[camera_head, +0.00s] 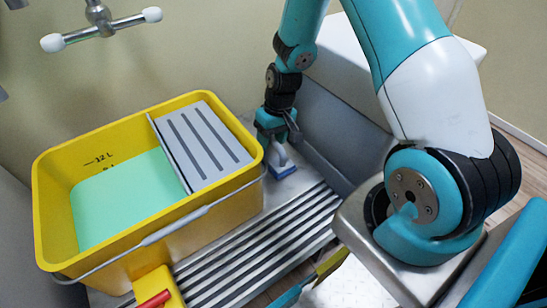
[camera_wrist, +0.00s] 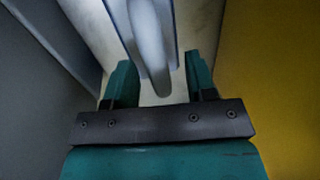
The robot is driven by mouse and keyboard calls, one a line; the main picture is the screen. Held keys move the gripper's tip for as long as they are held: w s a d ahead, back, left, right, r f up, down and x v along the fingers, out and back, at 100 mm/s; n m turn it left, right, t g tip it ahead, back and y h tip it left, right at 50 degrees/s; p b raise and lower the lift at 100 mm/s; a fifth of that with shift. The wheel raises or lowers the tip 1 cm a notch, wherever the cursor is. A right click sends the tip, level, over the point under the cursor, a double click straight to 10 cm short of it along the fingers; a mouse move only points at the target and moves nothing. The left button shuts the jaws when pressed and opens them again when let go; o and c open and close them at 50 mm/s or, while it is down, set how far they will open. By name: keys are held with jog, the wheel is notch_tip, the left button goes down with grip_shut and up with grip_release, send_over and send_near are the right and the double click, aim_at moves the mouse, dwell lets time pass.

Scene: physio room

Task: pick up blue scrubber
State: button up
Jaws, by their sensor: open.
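The blue scrubber (camera_head: 285,172) rests on the sink's draining surface, just right of the yellow bucket. It has a blue base and a pale grey handle. My gripper (camera_head: 280,140) points down directly above it and hides part of the handle. In the wrist view my open gripper (camera_wrist: 160,72) has one finger on each side of the scrubber's handle (camera_wrist: 150,45). The handle end reaches down between the fingers, with a visible gap on both sides. I cannot tell how deep the handle sits between the jaws.
The yellow bucket (camera_head: 225,190) with green water and a grey wringer (camera_head: 205,145) stands close left of my gripper; its wall also fills the wrist view's right side (camera_wrist: 275,80). A grey basin wall (camera_head: 340,125) is close on the right. Ribbed metal slats (camera_head: 255,260) lie in front.

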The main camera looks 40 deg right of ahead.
jog(key=f, duration=0.2)
jog(key=shift+a+f+b, duration=0.25)
jog(key=shift+f+b, duration=0.05)
jog(key=shift+f, duration=0.05)
jog(key=shift+r, duration=0.1)
grip_shut()
notch_tip(320, 180, up, 20)
jog(key=p, duration=0.7)
